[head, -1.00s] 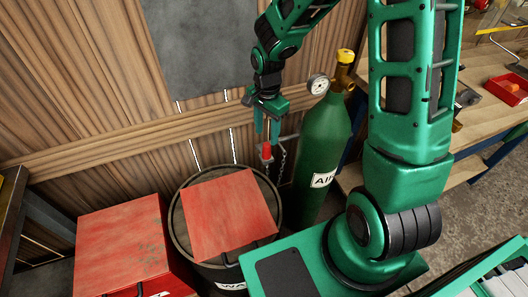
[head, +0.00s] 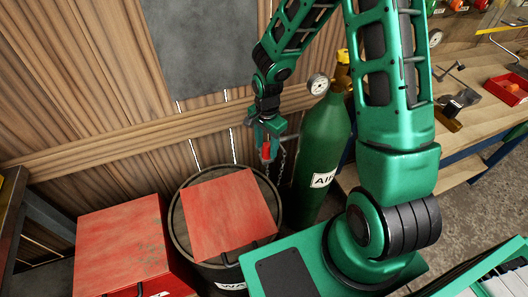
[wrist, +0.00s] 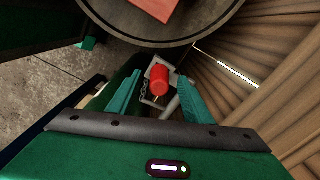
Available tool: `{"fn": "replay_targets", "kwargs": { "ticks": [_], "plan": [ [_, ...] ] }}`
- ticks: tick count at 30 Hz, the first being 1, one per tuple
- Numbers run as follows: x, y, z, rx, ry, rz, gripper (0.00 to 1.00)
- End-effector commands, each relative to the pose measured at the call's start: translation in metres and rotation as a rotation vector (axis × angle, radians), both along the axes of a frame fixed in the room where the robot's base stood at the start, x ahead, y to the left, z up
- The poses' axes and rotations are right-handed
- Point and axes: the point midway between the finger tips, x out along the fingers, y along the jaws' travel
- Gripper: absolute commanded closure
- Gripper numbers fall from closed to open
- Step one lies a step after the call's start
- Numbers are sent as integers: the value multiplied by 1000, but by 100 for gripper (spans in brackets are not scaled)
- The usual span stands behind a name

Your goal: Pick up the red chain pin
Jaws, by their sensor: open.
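The red chain pin (head: 266,150) is a small red cylinder beside the green gas cylinder (head: 322,150), near the wooden wall. In the wrist view the red pin (wrist: 159,83) sits between the two teal fingers, nearer their tips, with a gap on both sides. A grey metal bracket and a chain (wrist: 146,86) show just behind it. My gripper (head: 266,142) is open and points down over the pin. In the wrist view my gripper (wrist: 154,92) holds nothing. The lower part of the pin is hidden behind its red top.
A barrel (head: 181,228) with a red panel (head: 228,213) on top stands just in front. A red box (head: 122,240) is at the left. The gas cylinder with its gauge (head: 318,84) stands close on the right. A workbench (head: 470,125) is further right.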

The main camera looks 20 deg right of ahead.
Motion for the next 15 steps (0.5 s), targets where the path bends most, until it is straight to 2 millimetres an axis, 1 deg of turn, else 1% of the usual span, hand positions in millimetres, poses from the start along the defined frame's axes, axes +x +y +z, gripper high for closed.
{"fn": "replay_targets", "kwargs": {
  "ticks": [2, 3, 5, 6, 7, 8, 15],
  "plan": [
    [0, 0, 0, 0, 0, 0, 54],
    [0, 0, 0, 0, 0, 0, 64],
    [0, 0, 0, 0, 0, 0, 78],
    [0, 0, 0, 0, 0, 0, 88],
    [0, 0, 0, 0, 0, 0, 95],
    [0, 0, 0, 0, 0, 0, 100],
    [0, 0, 1, 0, 0, 0, 100]
  ]
}}
